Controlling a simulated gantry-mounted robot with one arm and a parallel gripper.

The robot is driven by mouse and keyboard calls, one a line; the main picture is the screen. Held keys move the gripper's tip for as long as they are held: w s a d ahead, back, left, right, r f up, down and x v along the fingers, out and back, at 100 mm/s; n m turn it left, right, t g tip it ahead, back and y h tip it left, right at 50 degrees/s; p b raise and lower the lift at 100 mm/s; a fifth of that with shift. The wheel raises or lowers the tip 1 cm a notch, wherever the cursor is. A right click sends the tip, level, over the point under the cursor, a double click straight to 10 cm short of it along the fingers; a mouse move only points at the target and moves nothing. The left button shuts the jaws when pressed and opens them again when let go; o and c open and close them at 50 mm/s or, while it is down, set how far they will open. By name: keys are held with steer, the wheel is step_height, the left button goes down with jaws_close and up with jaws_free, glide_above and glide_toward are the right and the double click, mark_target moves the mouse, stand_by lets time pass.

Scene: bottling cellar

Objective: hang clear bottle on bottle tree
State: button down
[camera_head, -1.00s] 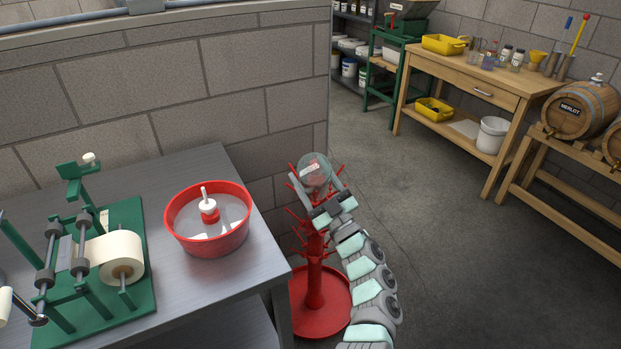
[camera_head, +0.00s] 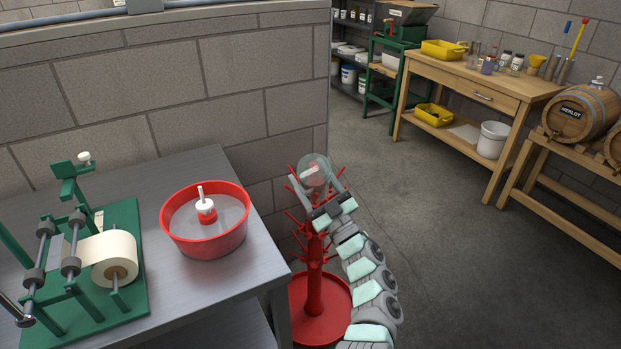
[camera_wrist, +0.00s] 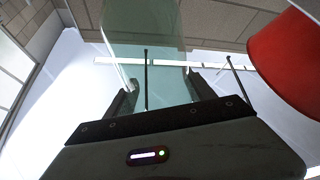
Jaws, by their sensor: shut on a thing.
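The clear bottle (camera_head: 314,171) is held by my gripper (camera_head: 318,190) in the head view, right at the top of the red bottle tree (camera_head: 314,285). The bottle shows its round end to the head camera. In the wrist view the pale green glass of the bottle (camera_wrist: 150,45) stands between the fingers of my gripper (camera_wrist: 158,92). The tree stands on the floor beside the grey table, with its pegs spreading around the column. The bottle's neck is hidden, and I cannot tell whether a peg is inside it.
A red basin (camera_head: 205,235) with a white-tipped plunger and a green roll machine (camera_head: 95,260) stand on the grey table (camera_head: 185,315) at left. A wooden bench (camera_head: 480,85) and a barrel (camera_head: 580,110) stand back right. The floor between is clear.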

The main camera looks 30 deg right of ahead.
steer(key=shift+w+d+f+b, duration=0.25)
steer(key=shift+f+b, duration=0.35)
steer(key=shift+b, duration=0.5)
steer(key=shift+w+d+f+b, duration=0.2)
steer(key=shift+w+f+b, duration=0.25)
steer(key=shift+b, duration=0.5)
steer(key=shift+w+f+b, duration=0.15)
steer(key=shift+f+b, duration=0.15)
steer(key=shift+b, duration=0.2)
steer(key=shift+w+d+f+b, duration=0.15)
steer(key=shift+w+f+b, duration=0.05)
steer(key=shift+b, duration=0.25)
steer(key=shift+f, duration=0.1)
